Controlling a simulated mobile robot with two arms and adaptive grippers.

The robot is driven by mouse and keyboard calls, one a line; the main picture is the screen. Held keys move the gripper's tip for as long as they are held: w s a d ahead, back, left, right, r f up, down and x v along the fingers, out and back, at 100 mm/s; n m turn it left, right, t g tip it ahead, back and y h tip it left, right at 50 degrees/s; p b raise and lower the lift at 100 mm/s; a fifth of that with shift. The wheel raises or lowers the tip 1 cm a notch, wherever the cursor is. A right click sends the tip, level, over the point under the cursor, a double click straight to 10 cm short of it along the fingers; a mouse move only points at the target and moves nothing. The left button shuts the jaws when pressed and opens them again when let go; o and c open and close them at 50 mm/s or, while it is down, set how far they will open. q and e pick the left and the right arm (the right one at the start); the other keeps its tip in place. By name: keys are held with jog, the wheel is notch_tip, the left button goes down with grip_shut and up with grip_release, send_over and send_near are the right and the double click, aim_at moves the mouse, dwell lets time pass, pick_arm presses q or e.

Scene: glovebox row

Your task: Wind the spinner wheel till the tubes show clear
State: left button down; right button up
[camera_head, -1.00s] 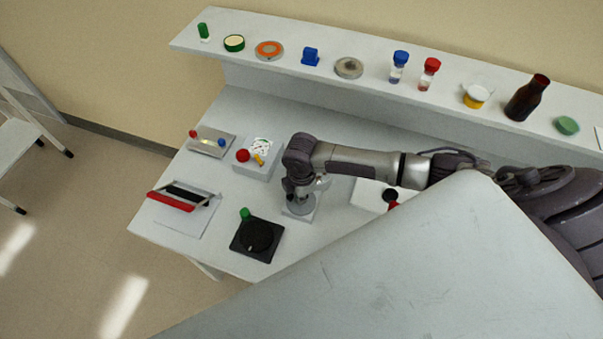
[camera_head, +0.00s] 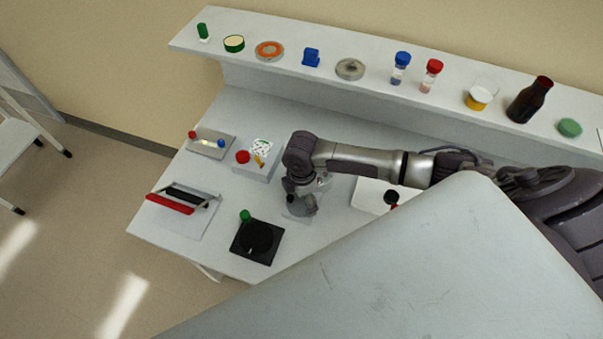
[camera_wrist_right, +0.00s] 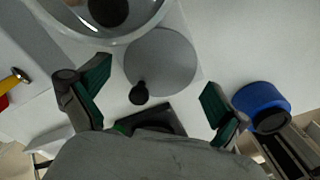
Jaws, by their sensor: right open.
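A grey disc (camera_wrist_right: 165,62) with a black knob (camera_wrist_right: 139,93) lies on a pale plate between my right fingers in the right wrist view. A clear round bowl (camera_wrist_right: 143,32) with a dark round thing inside overlaps the disc's upper left. My right gripper (camera_wrist_right: 155,92) is open and empty, with green pads, above the plate. In the head view my right gripper (camera_head: 301,207) hides most of this device, and the plate shows only at its edges. A black square base with a dark disc (camera_head: 257,240) and green knob (camera_head: 245,216) stands to the left of it. I cannot make out any tubes in the device. My left gripper is not in view.
A box with a red button and yellow lever (camera_head: 259,160), a small panel (camera_head: 211,143) and a red-handled tray (camera_head: 183,210) stand to the left. A white device (camera_head: 372,195) is at right. A shelf (camera_head: 286,46) holds several items. A large grey panel (camera_head: 400,270) covers the lower right.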

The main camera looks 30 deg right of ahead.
aim_at(302, 203)
notch_tip(302, 203, up, 11)
jog(key=shift+s+f, duration=0.15)
dwell(0.4)
